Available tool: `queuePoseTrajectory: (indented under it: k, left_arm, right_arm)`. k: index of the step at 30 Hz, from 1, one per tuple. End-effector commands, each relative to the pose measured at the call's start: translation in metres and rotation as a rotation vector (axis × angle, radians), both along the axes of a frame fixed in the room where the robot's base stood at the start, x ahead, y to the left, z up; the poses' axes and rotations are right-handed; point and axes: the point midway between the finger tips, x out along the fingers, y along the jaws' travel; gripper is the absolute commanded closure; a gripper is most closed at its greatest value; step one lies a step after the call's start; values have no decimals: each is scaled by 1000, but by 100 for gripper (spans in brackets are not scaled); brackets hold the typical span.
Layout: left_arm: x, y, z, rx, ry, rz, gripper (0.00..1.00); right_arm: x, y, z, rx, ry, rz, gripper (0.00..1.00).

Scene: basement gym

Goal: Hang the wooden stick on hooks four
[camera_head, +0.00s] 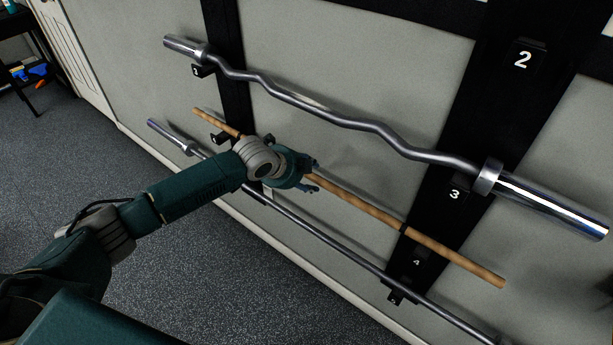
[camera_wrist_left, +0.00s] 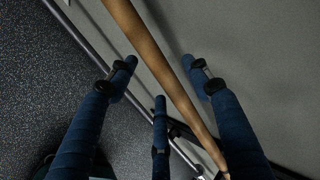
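The wooden stick (camera_head: 365,206) runs slantwise along the wall rack, below the bent bar. Its right part passes just above the hook marked 4 (camera_head: 417,261), where a small dark tip shows in front of it. Its left part lies by another hook (camera_head: 220,138) on the left post. It appears to rest on both, though the contact is hard to see. My left gripper (camera_head: 308,178) is at the stick's middle. In the left wrist view its fingers (camera_wrist_left: 158,66) are spread, with the stick (camera_wrist_left: 160,68) passing between them, apart from the tips. My right gripper is not in view.
A bent metal bar (camera_head: 330,113) hangs above on the hooks marked 3 (camera_head: 455,194). A straight metal bar (camera_head: 330,238) hangs below the stick. A hook marked 2 (camera_head: 523,60) is empty. The floor (camera_head: 200,285) below is clear.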

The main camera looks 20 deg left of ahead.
Motion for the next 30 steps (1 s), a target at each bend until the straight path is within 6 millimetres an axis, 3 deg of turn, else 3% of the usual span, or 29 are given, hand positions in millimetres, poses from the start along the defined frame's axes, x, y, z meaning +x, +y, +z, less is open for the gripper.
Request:
queuePoseTrajectory:
  k: [8, 21, 30]
  left_arm:
    - [-11, 5, 12, 2, 1, -2, 50]
    - [-64, 24, 78, 2, -2, 0, 50]
    - [-74, 27, 91, 0, 0, 0, 50]
  right_arm:
    - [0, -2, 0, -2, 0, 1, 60]
    - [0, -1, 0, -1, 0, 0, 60]
    - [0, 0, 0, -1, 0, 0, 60]
